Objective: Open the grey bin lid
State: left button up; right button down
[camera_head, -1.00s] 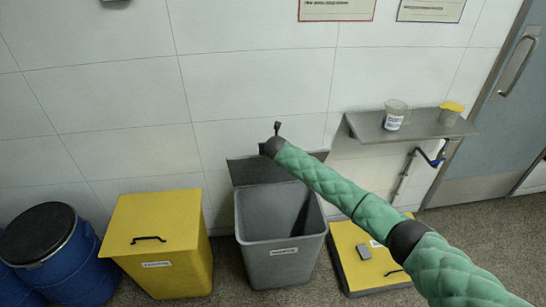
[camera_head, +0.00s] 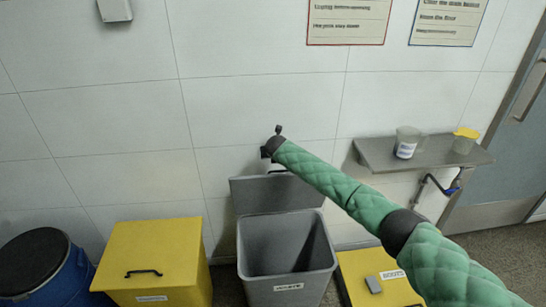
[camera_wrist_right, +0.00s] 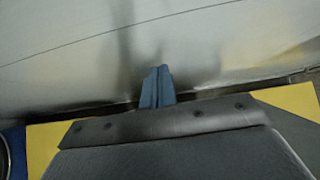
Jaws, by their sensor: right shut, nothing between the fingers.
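The grey bin (camera_head: 288,285) stands on the floor by the wall with its mouth open. Its grey lid (camera_head: 277,195) stands raised at the back of the mouth, near the wall. My right gripper (camera_head: 270,152) is just above the lid's top edge; its fingers are small and dark in the head view. In the right wrist view the blue-grey fingers (camera_wrist_right: 157,88) are together and empty, beside the lid's dark edge strip (camera_wrist_right: 165,122). I cannot tell whether they touch it. My left gripper is not in view.
A yellow bin (camera_head: 155,245) with a black handle stands left of the grey bin, and a blue drum (camera_head: 45,265) is further left. A low yellow box (camera_head: 365,265) is at the right. A wall shelf (camera_head: 425,152) holds two vessels. The wall is close behind the lid.

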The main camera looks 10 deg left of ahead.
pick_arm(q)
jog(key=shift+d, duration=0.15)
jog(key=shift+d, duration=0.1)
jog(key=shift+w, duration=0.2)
